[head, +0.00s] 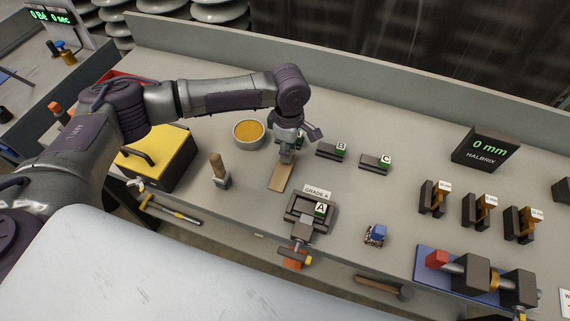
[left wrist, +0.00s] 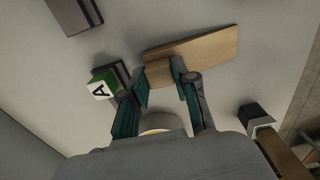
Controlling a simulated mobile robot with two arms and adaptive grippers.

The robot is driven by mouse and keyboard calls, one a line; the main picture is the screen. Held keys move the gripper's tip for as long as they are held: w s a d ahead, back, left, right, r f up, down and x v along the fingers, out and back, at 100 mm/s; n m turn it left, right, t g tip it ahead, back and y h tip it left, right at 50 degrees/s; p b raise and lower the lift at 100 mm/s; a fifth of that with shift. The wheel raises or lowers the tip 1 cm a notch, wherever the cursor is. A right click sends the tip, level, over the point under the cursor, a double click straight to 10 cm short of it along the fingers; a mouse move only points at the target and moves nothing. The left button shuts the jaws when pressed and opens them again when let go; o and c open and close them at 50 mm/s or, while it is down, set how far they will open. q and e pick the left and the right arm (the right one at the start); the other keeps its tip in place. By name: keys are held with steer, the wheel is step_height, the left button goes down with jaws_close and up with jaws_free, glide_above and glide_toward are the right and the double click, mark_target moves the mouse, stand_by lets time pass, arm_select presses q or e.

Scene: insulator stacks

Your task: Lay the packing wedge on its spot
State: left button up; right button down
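The packing wedge (head: 281,176) is a flat pale wooden piece, seen over the grey bench in front of the bowl. In the left wrist view the wedge (left wrist: 205,47) slants to the upper right. My left gripper (head: 287,156) is at its far end, pointing down. In the left wrist view the fingers of my left gripper (left wrist: 160,80) are drawn together on both sides of a wooden block at that end and seem to touch it. I cannot tell whether the wedge rests on the bench. No marked spot can be made out. My right gripper is not in view.
A bowl of yellow grains (head: 249,132) and a wooden-handled tool (head: 219,170) stand to the left. Dark blocks labelled B (head: 331,151) and C (head: 375,162) lie to the right. The GRADE A holder (head: 295,214) is in front, with a small blue-topped object (head: 376,235) beside it.

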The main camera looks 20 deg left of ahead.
arm_select(q)
jaws_close()
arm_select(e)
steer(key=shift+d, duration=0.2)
arm_select(q)
steer(key=shift+r, duration=0.15)
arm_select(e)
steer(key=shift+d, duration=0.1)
